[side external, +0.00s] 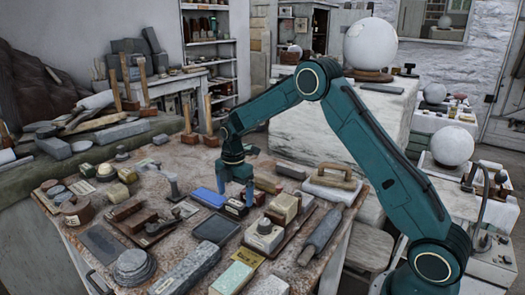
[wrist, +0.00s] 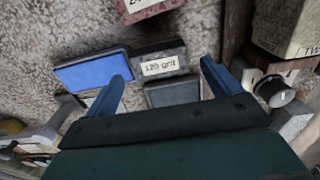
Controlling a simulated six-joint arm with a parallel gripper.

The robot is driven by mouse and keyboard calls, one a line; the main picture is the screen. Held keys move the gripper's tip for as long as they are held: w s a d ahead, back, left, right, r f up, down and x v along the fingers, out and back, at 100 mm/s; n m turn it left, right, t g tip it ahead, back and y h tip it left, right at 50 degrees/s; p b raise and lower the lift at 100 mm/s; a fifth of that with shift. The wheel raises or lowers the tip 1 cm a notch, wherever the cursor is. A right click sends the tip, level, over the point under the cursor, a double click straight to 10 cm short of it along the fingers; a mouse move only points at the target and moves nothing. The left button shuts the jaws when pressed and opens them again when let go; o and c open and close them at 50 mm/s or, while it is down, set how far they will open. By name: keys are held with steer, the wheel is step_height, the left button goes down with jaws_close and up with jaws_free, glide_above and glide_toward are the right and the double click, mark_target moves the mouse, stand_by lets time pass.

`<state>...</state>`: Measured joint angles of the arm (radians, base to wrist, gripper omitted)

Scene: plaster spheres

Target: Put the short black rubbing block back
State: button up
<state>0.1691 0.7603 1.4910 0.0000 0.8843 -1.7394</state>
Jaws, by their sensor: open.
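My gripper (side external: 236,188) is open and points down low over the middle of the crowded table, with nothing held. In the wrist view its two blue fingers (wrist: 163,76) stand apart. A short dark block with a white "120 grit" label (wrist: 160,66) lies just ahead of and between the fingertips. A dark grey block (wrist: 172,93) lies nearer, also between the fingers and partly hidden by the gripper body. I cannot tell for certain which is the short black rubbing block. In the side view, small dark blocks (side external: 236,209) sit under the gripper.
A blue-topped block (wrist: 93,71) lies close left of the labelled block. A reddish labelled block (wrist: 150,6) lies beyond, and a cream box (wrist: 289,27) stands at right. In the side view, a dark flat tray (side external: 215,229) lies in front, and a wooden-handled float (side external: 331,183) lies right.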

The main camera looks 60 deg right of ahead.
mark_target(236, 204)
step_height(236, 204, up, 10)
steer(key=shift+f, duration=0.25)
stand_by(0.6)
steer(key=s+a+r+m+t, duration=0.25)
steer(key=s+r+m, duration=0.25)
steer(key=s+r, duration=0.3)
steer(key=s+a+r+m+t, duration=0.1)
steer(key=s+a+r+m, duration=0.4)
steer(key=s, duration=0.4)
steer(key=s+a+f+m+t, duration=0.1)
steer(key=s+m, duration=0.7)
steer(key=s, duration=1)
steer(key=shift+a+t, duration=0.25)
steer(key=shift+t, duration=0.3)
